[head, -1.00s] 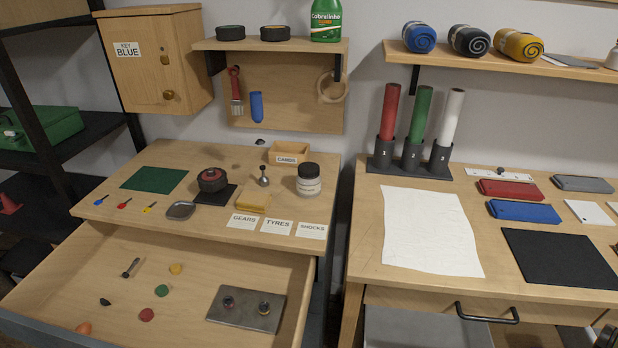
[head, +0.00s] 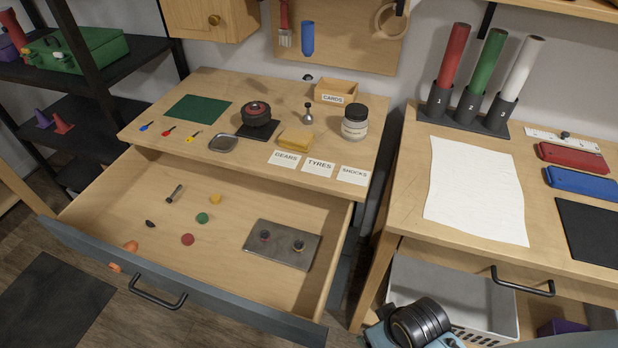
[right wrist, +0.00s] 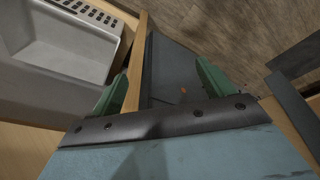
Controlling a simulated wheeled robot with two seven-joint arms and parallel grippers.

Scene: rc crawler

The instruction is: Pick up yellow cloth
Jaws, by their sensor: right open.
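The yellow cloth (head: 296,139) is a small folded pad on the left wooden table, behind the paper label GEARS and right of a small grey tray. My right gripper (right wrist: 160,82) shows in the right wrist view with its two green fingers apart and nothing held between them. A wooden edge passes through the view between the fingers. In the head view only part of my right arm shows at the bottom, well below and right of the cloth; its fingers are hidden there. My left gripper is in neither view.
The open drawer (head: 130,200) juts out below the cloth's table and holds several small items and a metal plate (head: 282,245). A jar (head: 355,122), a metal knob (head: 308,113) and a black-red wheel (head: 256,113) stand near the cloth. A grey bin (head: 440,285) sits under the right table.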

